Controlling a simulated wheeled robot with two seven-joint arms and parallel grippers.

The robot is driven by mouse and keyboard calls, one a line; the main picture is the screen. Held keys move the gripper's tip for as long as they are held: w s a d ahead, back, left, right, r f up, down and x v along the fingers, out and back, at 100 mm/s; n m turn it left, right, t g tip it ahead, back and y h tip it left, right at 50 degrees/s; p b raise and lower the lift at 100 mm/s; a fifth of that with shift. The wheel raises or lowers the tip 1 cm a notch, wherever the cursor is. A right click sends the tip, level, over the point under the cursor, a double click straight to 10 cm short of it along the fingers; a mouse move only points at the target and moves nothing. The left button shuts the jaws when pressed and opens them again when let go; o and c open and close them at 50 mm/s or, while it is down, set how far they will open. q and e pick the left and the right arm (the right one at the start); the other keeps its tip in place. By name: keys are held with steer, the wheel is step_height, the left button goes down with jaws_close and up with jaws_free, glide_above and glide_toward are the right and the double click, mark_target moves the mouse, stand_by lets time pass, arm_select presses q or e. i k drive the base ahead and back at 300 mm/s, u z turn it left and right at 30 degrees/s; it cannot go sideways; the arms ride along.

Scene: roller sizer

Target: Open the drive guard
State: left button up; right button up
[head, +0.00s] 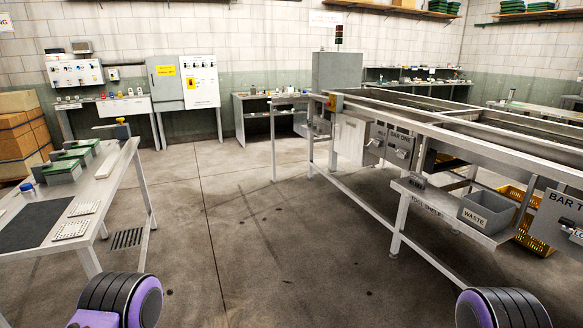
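The roller sizer (480,138) is a long grey metal frame on the right, running from the near right towards the back. A plain pale panel (350,138) hangs on its side near the far end; it may be the drive guard, but I read no label on it. Beside it hangs a grey panel marked BAR ONE (400,147) with a dark handle-like part. Another grey panel, marked BAR T and cut off by the picture edge (562,220), is at the near right. Neither of my grippers shows; only my purple and black arm parts show at the bottom.
A grey waste bin (487,212) stands on the tool shelf (430,202) under the sizer, by yellow crates (533,236). A workbench (105,185) with green-based devices stands left. Grey cabinets stand at the back wall. The concrete floor (240,220) between is clear.

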mark_target(350, 132)
steer(key=u, duration=0.7)
steer(key=i, duration=2.45)
steer(key=z, duration=0.25)
steer(key=i, duration=2.2)
steer(key=z, duration=1)
steer(key=i, duration=0.35)
steer(key=z, duration=0.1)
